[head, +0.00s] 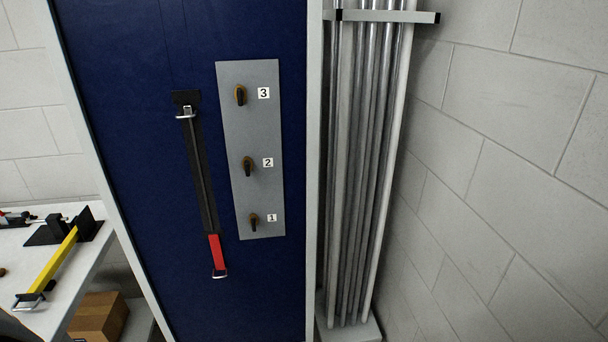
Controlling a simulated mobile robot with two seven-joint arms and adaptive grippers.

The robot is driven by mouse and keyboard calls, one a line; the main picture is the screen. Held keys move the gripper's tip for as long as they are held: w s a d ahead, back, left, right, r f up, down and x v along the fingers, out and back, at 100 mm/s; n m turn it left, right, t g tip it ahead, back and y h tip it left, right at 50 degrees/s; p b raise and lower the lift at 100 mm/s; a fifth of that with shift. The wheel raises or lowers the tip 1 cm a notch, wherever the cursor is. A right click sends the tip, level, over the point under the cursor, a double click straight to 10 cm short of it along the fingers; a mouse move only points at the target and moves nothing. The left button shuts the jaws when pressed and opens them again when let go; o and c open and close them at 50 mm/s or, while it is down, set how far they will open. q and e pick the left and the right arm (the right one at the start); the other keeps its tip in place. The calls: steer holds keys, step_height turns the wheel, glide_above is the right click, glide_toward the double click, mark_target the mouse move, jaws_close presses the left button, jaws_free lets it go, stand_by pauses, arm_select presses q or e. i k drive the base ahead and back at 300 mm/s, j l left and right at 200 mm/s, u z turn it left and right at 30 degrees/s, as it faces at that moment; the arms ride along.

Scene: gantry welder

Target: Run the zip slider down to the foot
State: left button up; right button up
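A long black zip strip (203,190) hangs almost upright on the blue panel, leaning slightly so its foot is further right. A silver metal piece that looks like the zip slider (186,112) sits near the top, just below a black top mount (185,97). The foot of the strip is a red section (216,252) with a metal loop (219,274) at its end. Neither of my grippers shows in the head view, and nothing touches the slider.
Right of the zip is a grey plate (262,130) with three knobs numbered 1 to 3. Metal rods (365,170) stand in a rack further right. A white bench (50,262) at left holds a yellow-handled tool (52,262); a brown box (98,315) sits below.

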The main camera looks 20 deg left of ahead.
mark_target(188, 112)
steer(key=u, duration=1.2)
